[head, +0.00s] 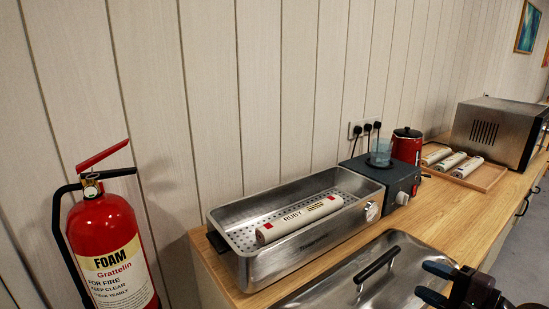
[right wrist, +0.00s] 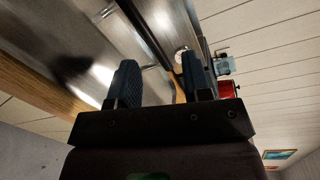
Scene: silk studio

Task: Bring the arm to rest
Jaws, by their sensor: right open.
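My right gripper (head: 432,282) is at the lower right of the head view, over the front of the wooden counter (head: 458,215) and beside the steel lid (head: 420,257). Its two dark fingers are apart, and I see nothing held between them. In the right wrist view the open gripper (right wrist: 162,72) shows the lid and its dark handle beyond the fingers. My left gripper is in neither view.
A steel steamer (head: 240,268) holds a white roll marked RUBY (head: 299,219). Behind are a grey appliance (head: 372,172), a red kettle (head: 407,146), a wooden tray (head: 487,184) with white rolls and a microwave (head: 490,130). A fire extinguisher (head: 108,245) stands left.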

